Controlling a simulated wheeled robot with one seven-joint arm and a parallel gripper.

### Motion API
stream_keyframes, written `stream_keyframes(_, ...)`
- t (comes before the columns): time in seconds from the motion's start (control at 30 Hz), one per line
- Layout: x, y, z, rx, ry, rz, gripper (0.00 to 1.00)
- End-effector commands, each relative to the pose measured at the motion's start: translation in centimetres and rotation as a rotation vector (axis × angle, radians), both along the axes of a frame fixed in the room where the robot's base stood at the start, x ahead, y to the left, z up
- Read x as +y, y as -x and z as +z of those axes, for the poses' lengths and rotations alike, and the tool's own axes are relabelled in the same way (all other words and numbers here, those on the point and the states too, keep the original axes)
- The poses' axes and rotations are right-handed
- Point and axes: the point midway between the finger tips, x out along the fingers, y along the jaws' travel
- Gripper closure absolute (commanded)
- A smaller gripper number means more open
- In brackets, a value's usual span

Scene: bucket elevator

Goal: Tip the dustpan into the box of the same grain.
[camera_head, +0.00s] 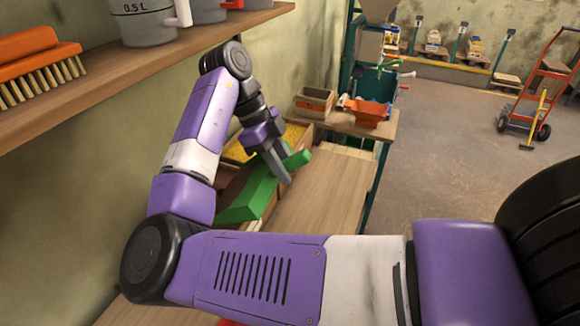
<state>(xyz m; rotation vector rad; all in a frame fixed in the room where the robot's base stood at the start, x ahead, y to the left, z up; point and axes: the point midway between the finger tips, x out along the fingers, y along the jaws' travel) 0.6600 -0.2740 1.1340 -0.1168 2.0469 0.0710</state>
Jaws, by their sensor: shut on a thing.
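A green dustpan (262,188) is in the head view, above the wooden bench by the left wall. Its handle points up to the right and its pan down to the left, so it looks tilted. My gripper (284,174) is shut on the dustpan near its handle. A wooden box with yellow grain (239,153) stands behind the dustpan, partly covered by my arm and gripper. A second brown box (232,181) shows in part beside it, nearer to me. Its contents, and any grain in the dustpan, I cannot make out.
The wooden bench (325,205) is clear to the right of the dustpan. A small wooden box (314,102) and an orange tray (366,113) stand on a table behind. A shelf (120,75) with a brush (38,70) and grey measuring cups (150,28) overhangs the left.

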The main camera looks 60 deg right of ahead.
Motion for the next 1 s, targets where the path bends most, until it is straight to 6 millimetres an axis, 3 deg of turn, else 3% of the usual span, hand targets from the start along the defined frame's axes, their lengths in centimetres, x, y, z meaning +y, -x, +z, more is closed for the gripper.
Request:
stream_keyframes(0.2, 0.1, -0.7, 1.1, 0.046, 0.004, 0.000, 1.00)
stream_keyframes(0.77, 0.1, -1.1, 1.3, 0.069, 0.008, -0.001, 1.00)
stream_keyframes(1.0, 0.2, -1.9, 2.5, 0.119, 0.012, 0.000, 1.00)
